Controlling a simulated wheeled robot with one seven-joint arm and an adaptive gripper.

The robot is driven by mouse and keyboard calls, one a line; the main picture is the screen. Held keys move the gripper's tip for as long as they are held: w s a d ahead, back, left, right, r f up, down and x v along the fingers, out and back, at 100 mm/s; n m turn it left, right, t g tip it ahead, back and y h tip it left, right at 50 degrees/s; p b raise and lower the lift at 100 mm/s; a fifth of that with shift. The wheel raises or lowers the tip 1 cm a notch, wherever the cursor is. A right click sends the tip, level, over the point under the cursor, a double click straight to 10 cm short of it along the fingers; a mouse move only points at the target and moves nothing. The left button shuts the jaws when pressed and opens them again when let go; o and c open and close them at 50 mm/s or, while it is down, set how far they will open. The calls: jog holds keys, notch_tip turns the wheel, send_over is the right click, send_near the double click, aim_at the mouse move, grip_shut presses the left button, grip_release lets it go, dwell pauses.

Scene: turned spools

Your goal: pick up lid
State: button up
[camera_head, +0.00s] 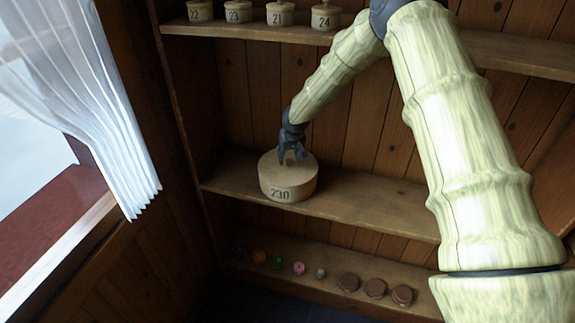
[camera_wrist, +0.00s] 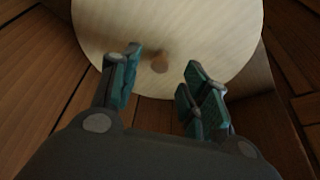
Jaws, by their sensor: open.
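The lid (camera_wrist: 215,35) is the pale wooden round top of a container marked 230 (camera_head: 287,191), which stands on the middle shelf in the head view. A small brown knob (camera_wrist: 160,63) sits on the lid in the wrist view. My gripper (camera_wrist: 162,72) is open, with its teal-padded fingers on either side of the knob, apart from it in the picture. In the head view my gripper (camera_head: 292,156) is just over the top of the container and hides the knob. I cannot tell whether the fingertips touch the lid.
The middle shelf (camera_head: 365,212) is clear to the right of the container. Small numbered lidded pots, one marked 24 (camera_head: 325,17), stand on the upper shelf. Small coloured items, one a pink spool (camera_head: 299,268), and brown round pieces (camera_head: 375,288) line the lower shelf. A curtain (camera_head: 95,90) hangs at left.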

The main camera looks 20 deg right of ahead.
aim_at(288, 160)
jog(key=shift+s, duration=0.1)
jog(key=shift+f+p, duration=0.2)
jog(key=shift+p, duration=0.2)
jog(key=x, duration=0.2)
jog(key=shift+w+f, duration=0.25)
jog(key=shift+w, duration=0.15)
jog(key=shift+s+r, duration=0.2)
jog(key=shift+w+f, duration=0.1)
jog(key=shift+f, duration=0.05)
jog(key=c, duration=0.6)
grip_shut()
